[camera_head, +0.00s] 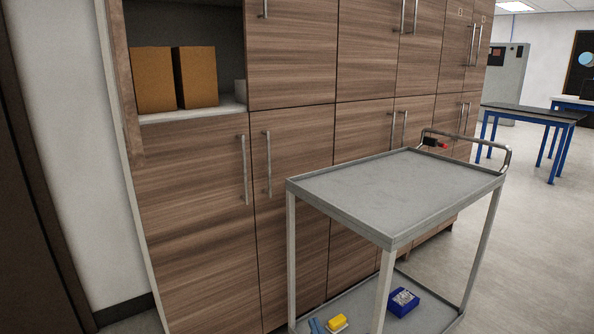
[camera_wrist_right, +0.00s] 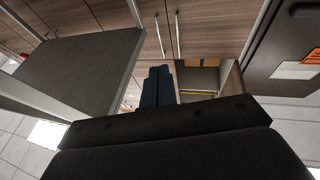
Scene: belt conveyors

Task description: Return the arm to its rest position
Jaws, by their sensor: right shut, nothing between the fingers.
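My right gripper (camera_wrist_right: 159,72) shows in the right wrist view as two dark fingers pressed together, pointing up the picture. Nothing is held between them. In that view the fingertips stand in front of wood-grain cabinet fronts (camera_wrist_right: 110,18), clear of any object. Neither gripper nor arm shows in the head view, and my left gripper is in no frame.
A grey two-level cart (camera_head: 395,190) stands before tall wooden cabinets (camera_head: 190,210). Its top is empty; a blue bin (camera_head: 402,302) and a yellow item (camera_head: 337,322) sit below. Floor at right is clear near a blue-legged table (camera_head: 535,113).

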